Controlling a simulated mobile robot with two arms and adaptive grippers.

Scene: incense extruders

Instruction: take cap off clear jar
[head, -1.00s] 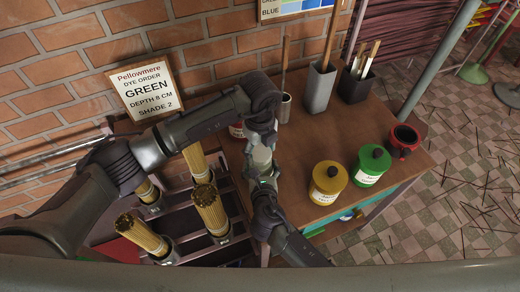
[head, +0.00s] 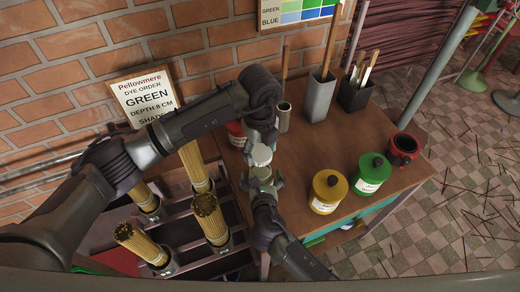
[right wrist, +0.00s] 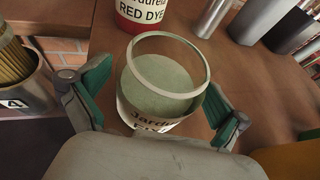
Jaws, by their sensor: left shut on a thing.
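The clear jar (right wrist: 165,85) stands uncapped in the right wrist view, with an open round mouth and pale green matter inside; its label is partly hidden. It also shows in the head view (head: 262,173). My right gripper (right wrist: 160,108) has one green-padded finger on either side of the jar; whether both pads press on it is unclear. It also shows in the head view (head: 264,187). My left gripper (head: 262,140) points down above the jar, shut on a pale round cap (head: 261,155). The cap looks separate from the jar's mouth.
A red dye jar (head: 236,133) stands close behind. The yellow jar (head: 328,192), green jar (head: 370,175) and red mug (head: 404,148) stand to the right. A rack (head: 185,232) of stick bundles is at left. The table's middle is clear.

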